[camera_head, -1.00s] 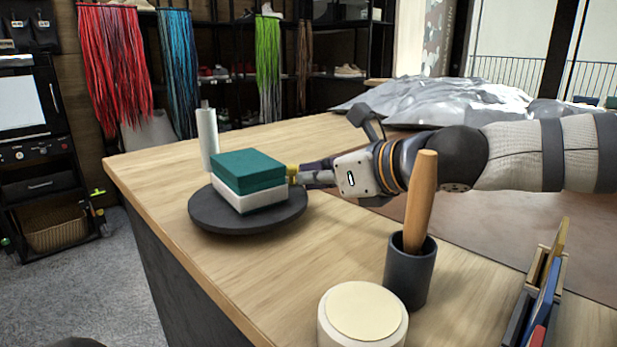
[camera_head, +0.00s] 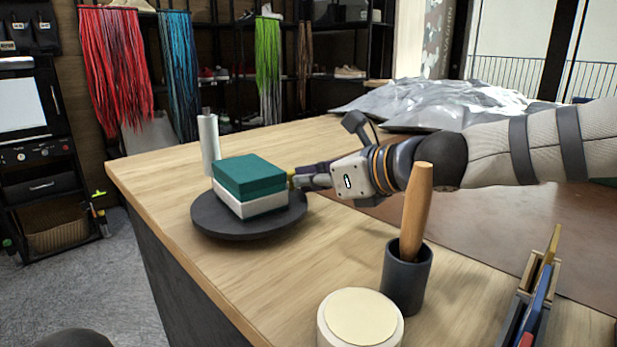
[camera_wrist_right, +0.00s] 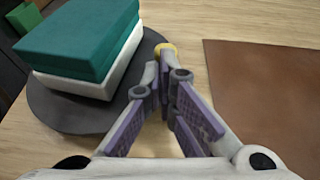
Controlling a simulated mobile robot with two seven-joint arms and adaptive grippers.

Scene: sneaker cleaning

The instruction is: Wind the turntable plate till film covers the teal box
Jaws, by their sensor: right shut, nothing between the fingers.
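The teal box (camera_head: 249,174) sits on the dark round turntable plate (camera_head: 212,222) at the left of the table. In the right wrist view, the teal box (camera_wrist_right: 75,48) shows a white lower part too. A white upright roll (camera_head: 208,143) stands behind the plate. My right gripper (camera_head: 298,180) is shut and empty at the plate's right edge. Its tips (camera_wrist_right: 164,68) are beside a small yellow knob (camera_wrist_right: 165,49); contact is unclear. My left gripper is out of view.
A dark cup (camera_head: 406,283) with a wooden handle (camera_head: 417,210), a round cream-topped container (camera_head: 361,317) and a rack (camera_head: 533,300) stand nearer. A brown mat (camera_head: 480,222) lies at right, with grey crumpled sheeting (camera_head: 440,103) behind. The table's left edge is close to the plate.

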